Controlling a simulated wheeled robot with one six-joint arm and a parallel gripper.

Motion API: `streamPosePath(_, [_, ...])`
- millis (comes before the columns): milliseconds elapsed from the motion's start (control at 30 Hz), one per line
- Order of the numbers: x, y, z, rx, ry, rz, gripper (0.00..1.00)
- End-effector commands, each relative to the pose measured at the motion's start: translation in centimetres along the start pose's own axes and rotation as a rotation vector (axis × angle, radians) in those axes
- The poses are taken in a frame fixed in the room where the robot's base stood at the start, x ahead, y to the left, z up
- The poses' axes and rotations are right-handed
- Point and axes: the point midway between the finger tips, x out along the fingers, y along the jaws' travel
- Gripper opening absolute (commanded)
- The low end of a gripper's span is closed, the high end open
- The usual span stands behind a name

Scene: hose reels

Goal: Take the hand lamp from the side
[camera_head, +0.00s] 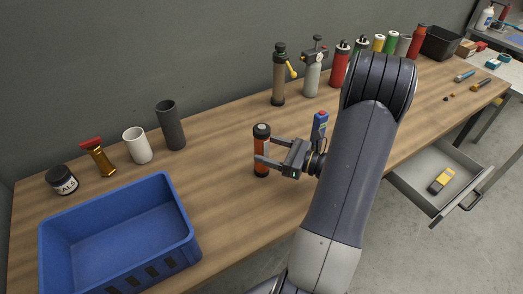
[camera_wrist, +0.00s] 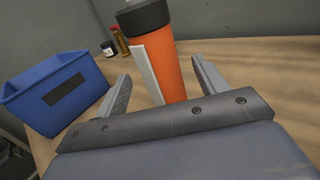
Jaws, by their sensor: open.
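The hand lamp (camera_head: 261,166) is an orange cylinder with a black cap and stands upright on the wooden workbench. My gripper (camera_head: 266,149) is level with it, coming from the right in the head view, with its jaws open. One finger crosses in front of the lamp and the other reaches its far side. In the wrist view the lamp (camera_wrist: 167,72) stands between the two spread fingers (camera_wrist: 160,76), with a pale strip down its side. Gaps show on both sides, so the fingers do not appear to press on it.
A blue bin (camera_head: 120,235) stands at the front left. A grey tube (camera_head: 170,125), white cup (camera_head: 137,146) and jar (camera_head: 62,180) stand behind it. A blue-and-red item (camera_head: 320,124) is close behind my gripper. Several bottles line the back. An open drawer (camera_head: 410,182) juts out right.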

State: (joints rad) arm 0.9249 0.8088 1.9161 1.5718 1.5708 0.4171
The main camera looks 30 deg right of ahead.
Motion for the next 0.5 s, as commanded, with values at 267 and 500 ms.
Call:
streamPosePath(267, [3.7, -0.1, -0.2, 0.001, 0.001, 0.004, 0.68])
streamPosePath(500, [4.4, -0.1, -0.3, -0.001, 0.001, 0.0, 0.68])
